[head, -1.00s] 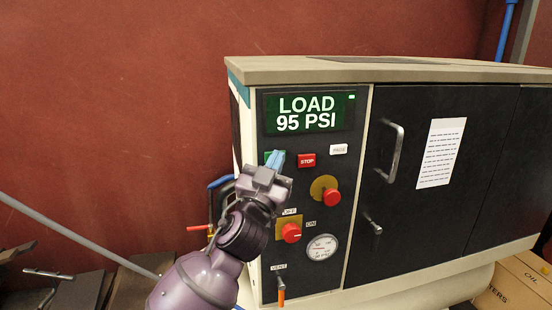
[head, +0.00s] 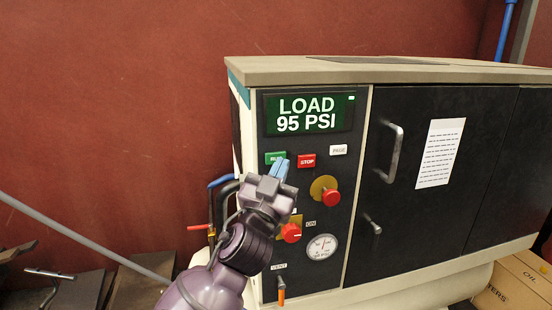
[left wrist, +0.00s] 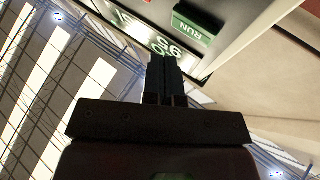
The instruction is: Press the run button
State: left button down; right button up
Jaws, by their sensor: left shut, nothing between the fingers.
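The green run button (head: 273,158) is at the upper left of the compressor's control panel (head: 345,120), left of the red stop button. Its right part is partly covered by my fingertips in the head view. It shows upside down in the left wrist view (left wrist: 192,27), labelled RUN. My left gripper (head: 281,169) is shut and empty, with its light-blue fingertips just below and right of the button. In the left wrist view the shut fingers (left wrist: 165,72) point at the panel, beside the button rather than over it. The display (head: 308,115) reads LOAD 95 PSI. My right gripper is not in view.
A red stop button (head: 307,161) and a pale button (head: 339,150) sit to the right. Below are a red emergency knob (head: 332,197), a red rotary switch (head: 291,233), a gauge (head: 321,247) and an orange-handled vent valve (head: 281,290). A door handle (head: 393,150) sticks out at the right.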

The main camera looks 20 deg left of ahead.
pick_arm(q)
jog(key=shift+s+d, duration=0.5)
jog(key=shift+s, duration=0.25)
jog(key=shift+s+d, duration=0.5)
jog(key=shift+s, duration=0.25)
